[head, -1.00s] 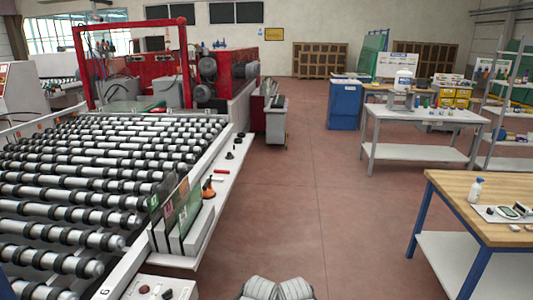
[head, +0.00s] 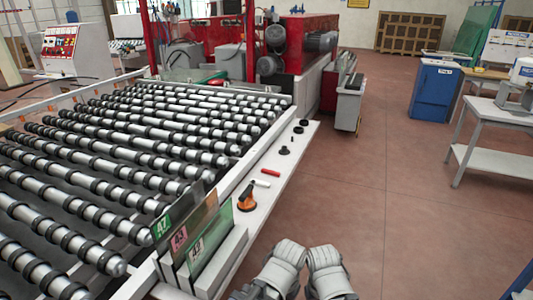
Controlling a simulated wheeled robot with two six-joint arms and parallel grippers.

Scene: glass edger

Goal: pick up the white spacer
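A small white piece (head: 262,183), which looks like the white spacer, lies on the white ledge (head: 275,200) along the right side of the roller conveyor. It is between a red marker-like stick (head: 270,172) and an orange-and-black tool (head: 246,197). My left gripper (head: 289,252) and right gripper (head: 323,254) show side by side at the bottom centre, below and to the right of the piece, apart from it. Their fingers cannot be made out, so I cannot tell whether they are open or shut.
Numbered glass panes (head: 190,240) stand in a white rack at the ledge's near end. Small black parts (head: 285,150) lie farther along the ledge. The roller conveyor (head: 130,165) fills the left. A grey cart (head: 348,105) stands beyond.

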